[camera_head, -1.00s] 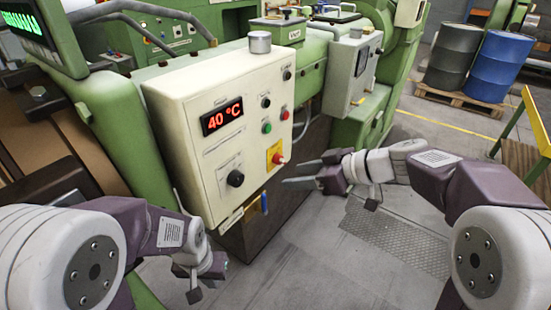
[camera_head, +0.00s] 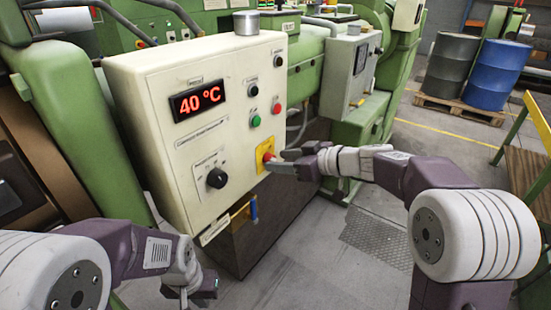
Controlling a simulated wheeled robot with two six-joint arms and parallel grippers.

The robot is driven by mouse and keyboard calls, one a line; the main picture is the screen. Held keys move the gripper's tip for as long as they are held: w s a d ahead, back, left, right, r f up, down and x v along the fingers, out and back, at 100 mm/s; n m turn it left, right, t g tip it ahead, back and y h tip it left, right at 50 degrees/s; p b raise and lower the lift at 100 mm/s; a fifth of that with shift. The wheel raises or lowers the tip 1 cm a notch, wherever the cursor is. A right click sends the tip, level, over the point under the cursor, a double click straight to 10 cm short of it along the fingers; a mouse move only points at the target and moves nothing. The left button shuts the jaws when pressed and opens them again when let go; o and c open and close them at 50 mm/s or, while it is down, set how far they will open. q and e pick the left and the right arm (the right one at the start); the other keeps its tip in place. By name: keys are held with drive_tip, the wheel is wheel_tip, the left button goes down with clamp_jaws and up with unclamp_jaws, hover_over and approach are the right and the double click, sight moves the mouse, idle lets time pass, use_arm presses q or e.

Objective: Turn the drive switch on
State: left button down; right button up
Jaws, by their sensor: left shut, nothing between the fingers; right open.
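A cream control panel (camera_head: 187,125) fills the middle of the view and shows 40 °C in red digits. It carries a red rotary switch on a yellow plate (camera_head: 264,150), a large black knob (camera_head: 217,178) and two smaller black knobs (camera_head: 278,61) (camera_head: 254,90). Their labels are too small to read, so I cannot tell which is the drive switch. My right gripper (camera_head: 279,160) is open, with its fingertips at the red switch; I cannot tell whether they touch it. My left gripper (camera_head: 205,284) is shut and empty, low, below the panel.
A green button (camera_head: 255,121) and a red button (camera_head: 277,108) sit on the panel's right side. A second grey box (camera_head: 346,75) is mounted on the green machine behind. Blue and dark drums (camera_head: 497,73) stand on a pallet at the back right. The floor on the right is open.

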drive_tip(key=shift+x, duration=1.2)
clamp_jaws()
drive_tip(key=shift+d, duration=0.1)
drive_tip(key=shift+w+f+m+g+y+b, duration=0.15)
drive_tip(key=shift+m+g+y+b, duration=0.25)
drive_tip(key=shift+m+b, duration=0.4)
drive_tip(key=m+g+y+b, duration=0.1)
drive_tip(key=m, duration=0.1)
drive_tip(key=shift+d+m, duration=0.1)
drive_tip(key=shift+m, duration=0.2)
drive_tip(key=m+g+y, duration=0.1)
drive_tip(key=m, duration=0.1)
drive_tip(key=shift+m+y+b, duration=0.3)
drive_tip(key=shift+b, duration=0.1)
drive_tip(key=shift+w+m+g+y, duration=0.1)
drive_tip(key=shift+m+g+y, duration=0.3)
drive_tip(key=shift+m+y, duration=0.75)
drive_tip(key=shift+m+h, duration=0.25)
drive_tip(key=shift+m, duration=0.3)
